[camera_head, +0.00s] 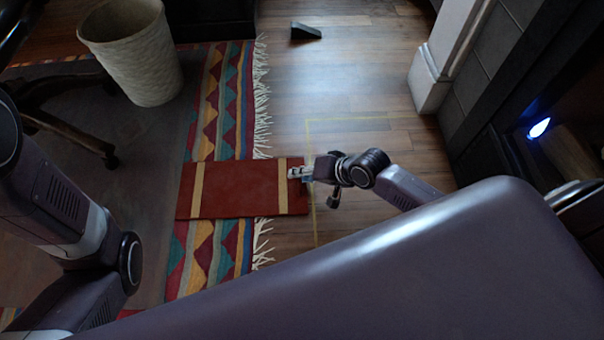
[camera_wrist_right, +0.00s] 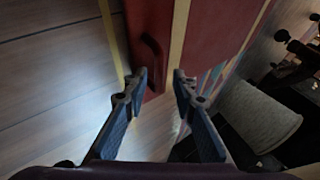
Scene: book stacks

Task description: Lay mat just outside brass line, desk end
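The red mat (camera_head: 235,190) with two tan stripes lies flat across the rug's fringed edge. Its right end is on the wood floor, close to the thin yellow brass line (camera_head: 314,218). My right gripper (camera_head: 299,172) is at the mat's right edge.
A patterned rug (camera_head: 215,105) lies under the mat. A cream wastebasket (camera_head: 135,55) and dark chair legs stand on the left. A dark wedge (camera_head: 305,31) lies on the floor at the back. A fireplace surround (camera_head: 440,60) borders the right.

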